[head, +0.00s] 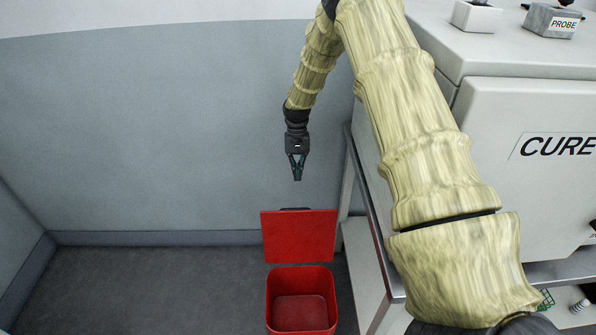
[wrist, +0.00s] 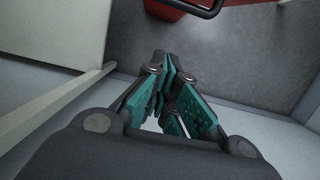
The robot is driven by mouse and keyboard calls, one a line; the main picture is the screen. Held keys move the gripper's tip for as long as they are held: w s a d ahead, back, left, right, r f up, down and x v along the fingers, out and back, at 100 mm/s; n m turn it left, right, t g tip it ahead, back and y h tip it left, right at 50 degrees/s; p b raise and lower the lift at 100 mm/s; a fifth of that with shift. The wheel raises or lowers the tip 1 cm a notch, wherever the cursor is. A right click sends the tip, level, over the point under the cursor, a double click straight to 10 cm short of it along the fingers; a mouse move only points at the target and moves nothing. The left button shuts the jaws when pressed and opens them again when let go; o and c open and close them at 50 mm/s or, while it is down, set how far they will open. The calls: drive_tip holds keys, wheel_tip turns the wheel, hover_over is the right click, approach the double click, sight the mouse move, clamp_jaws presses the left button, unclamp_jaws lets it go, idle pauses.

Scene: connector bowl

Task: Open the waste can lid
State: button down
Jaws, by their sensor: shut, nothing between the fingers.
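The waste can (head: 301,300) is a red open-topped box on the floor in the lower middle of the head view. Its red lid (head: 299,236) stands raised at the back of the can, and the inside of the can is visible and looks empty. My gripper (head: 298,178) is shut and empty, pointing down above and behind the lid, apart from it. In the wrist view the shut fingers (wrist: 165,62) show in the middle. Part of the red can (wrist: 165,10) and a dark handle bar (wrist: 200,12) show at the top edge there.
A white cabinet marked CURE (head: 530,170) stands on a metal-framed table (head: 375,225) to the right, close to the can. A grey-blue wall (head: 150,130) is behind. The dark floor (head: 150,290) left of the can is clear.

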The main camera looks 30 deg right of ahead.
drive_tip(key=s+a+f+p, duration=0.2)
drive_tip(key=s+f, duration=0.2)
drive_tip(key=f, duration=0.3)
drive_tip(key=shift+s+a, duration=0.35)
drive_tip(key=shift+a, duration=0.05)
drive_tip(key=shift+a+r, duration=0.1)
drive_tip(key=shift+r, duration=0.05)
